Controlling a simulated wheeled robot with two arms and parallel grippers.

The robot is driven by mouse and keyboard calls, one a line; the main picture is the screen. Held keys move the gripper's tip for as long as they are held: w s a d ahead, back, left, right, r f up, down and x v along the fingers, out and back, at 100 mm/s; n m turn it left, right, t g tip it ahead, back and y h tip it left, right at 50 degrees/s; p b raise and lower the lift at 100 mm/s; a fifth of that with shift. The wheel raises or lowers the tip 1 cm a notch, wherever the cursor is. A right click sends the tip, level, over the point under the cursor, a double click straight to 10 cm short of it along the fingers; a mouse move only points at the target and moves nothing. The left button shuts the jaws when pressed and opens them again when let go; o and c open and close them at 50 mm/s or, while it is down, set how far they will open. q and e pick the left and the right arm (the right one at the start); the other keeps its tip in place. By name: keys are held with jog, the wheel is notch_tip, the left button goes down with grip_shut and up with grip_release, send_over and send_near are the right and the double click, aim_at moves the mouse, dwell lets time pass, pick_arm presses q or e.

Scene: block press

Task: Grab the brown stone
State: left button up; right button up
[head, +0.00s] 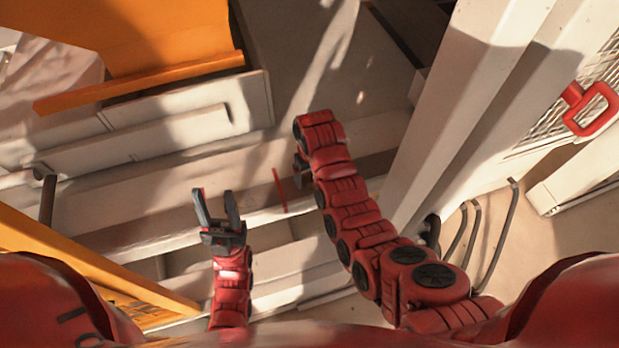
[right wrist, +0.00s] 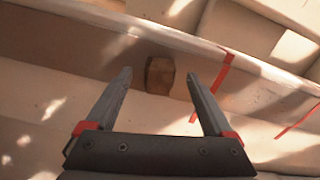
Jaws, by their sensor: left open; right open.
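The brown stone (right wrist: 160,75) shows in the right wrist view as a small, roughly square brown block. It sits against the beige ledge wall, between and beyond the two fingers of my right gripper (right wrist: 160,88). The fingers are apart and nothing is between them. In the head view my right gripper (head: 300,168) is mostly hidden behind my right arm, and I cannot make out the stone there. My left gripper (head: 217,208) is open and empty, pointing up over the pale ledges.
Red stripes (right wrist: 223,73) mark the ledge right of the stone. Orange machine parts (head: 150,45) stand at upper left. A pale column (head: 470,90) rises right of my right arm.

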jog(key=shift+f, duration=0.85)
grip_shut()
jog(key=shift+r, duration=0.15)
